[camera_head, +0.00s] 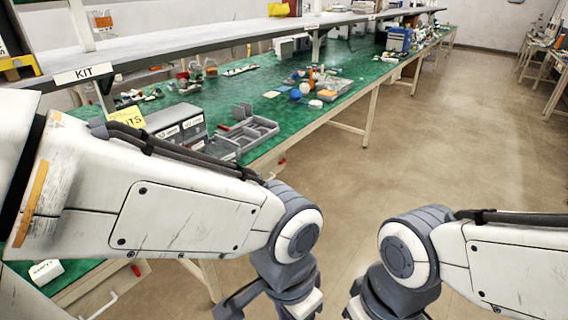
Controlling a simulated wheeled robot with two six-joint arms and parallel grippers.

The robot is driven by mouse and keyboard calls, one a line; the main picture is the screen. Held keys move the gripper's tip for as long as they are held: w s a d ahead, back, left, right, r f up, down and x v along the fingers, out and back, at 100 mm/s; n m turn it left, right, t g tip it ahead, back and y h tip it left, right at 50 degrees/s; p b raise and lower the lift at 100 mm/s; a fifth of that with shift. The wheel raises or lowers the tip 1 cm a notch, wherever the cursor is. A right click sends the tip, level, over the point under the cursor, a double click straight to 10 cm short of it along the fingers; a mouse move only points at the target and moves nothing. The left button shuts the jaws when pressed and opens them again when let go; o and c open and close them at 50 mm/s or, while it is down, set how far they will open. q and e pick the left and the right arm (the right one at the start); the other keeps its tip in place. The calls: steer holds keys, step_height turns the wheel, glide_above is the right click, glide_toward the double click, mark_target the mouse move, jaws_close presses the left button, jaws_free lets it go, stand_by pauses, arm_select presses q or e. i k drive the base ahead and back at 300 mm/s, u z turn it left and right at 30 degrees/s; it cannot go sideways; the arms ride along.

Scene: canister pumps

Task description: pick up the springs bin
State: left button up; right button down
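My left arm crosses the view from the left, and its gripper (270,303) is partly in view at the bottom edge, over the floor. My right gripper (372,308) is also at the bottom edge, to the right of the left one. Both are cut off by the frame, so their openings cannot be judged. No bin can be read as the springs bin. Grey bins with small white labels (181,126) stand on the green bench (335,105), beside a yellow sign ending in "UTS" (127,118). My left arm hides part of the bench.
A grey divided tray (250,130) sits near the bench's front edge. A shelf marked KIT (82,73) overhangs the bench. Small parts (300,88) lie farther along. A white labelled item (46,271) is at lower left. The floor (430,150) to the right is clear.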

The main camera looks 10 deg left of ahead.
mark_target(222, 149)
steer(key=z, duration=0.7)
steer(key=i, duration=1.9)
steer(key=u, duration=0.8)
steer(key=i, duration=0.8)
steer(key=u, duration=1.25)
steer(key=i, duration=0.4)
steer(key=u, duration=0.35)
